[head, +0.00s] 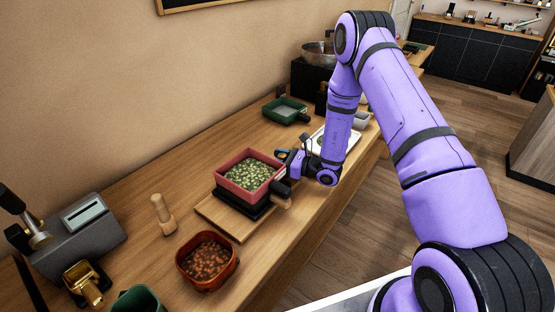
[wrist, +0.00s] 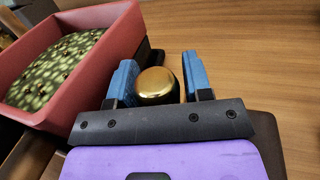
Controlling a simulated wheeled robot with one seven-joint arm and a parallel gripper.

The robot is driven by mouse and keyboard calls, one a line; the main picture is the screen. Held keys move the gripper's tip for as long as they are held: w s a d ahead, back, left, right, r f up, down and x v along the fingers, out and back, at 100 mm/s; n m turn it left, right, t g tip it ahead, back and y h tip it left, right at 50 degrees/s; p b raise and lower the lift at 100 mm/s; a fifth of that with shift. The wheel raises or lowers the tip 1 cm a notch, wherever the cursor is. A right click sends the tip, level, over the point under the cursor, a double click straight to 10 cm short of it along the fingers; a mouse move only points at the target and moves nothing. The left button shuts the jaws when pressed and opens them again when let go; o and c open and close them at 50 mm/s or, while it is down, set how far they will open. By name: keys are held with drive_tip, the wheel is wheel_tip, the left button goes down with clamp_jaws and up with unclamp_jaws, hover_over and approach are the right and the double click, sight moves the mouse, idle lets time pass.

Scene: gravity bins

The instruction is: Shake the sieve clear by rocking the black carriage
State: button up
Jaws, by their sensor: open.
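The red square sieve (head: 235,187) holds green speckled bits and sits on the black carriage (head: 240,207), which rests on a wooden board. The sieve's red wall (wrist: 103,58) also fills the left of the wrist view, with a few brown bits on top of the green. My gripper (head: 284,156) is at the sieve's far right corner. In the wrist view my gripper (wrist: 160,65) is open, its blue fingers on either side of a round brass knob (wrist: 157,87). Whether the fingers touch the knob, and what the knob is fixed to, I cannot tell.
A rust-red bin (head: 190,262) of brown bits stands in front of the board (head: 207,208). A wooden peg (head: 162,213) and a grey machine (head: 90,235) stand left. A green tray (head: 285,110) lies farther back. The bench right of the knob looks clear in the wrist view.

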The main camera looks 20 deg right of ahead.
sight(276, 169)
clamp_jaws()
drive_tip(key=shift+s+a, duration=0.75)
drive_tip(key=shift+a, duration=0.25)
drive_tip(key=shift+s+a, duration=0.7)
drive_tip(key=shift+a, duration=0.25)
unclamp_jaws()
drive_tip(key=v, duration=1)
drive_tip(key=shift+s+d, duration=0.25)
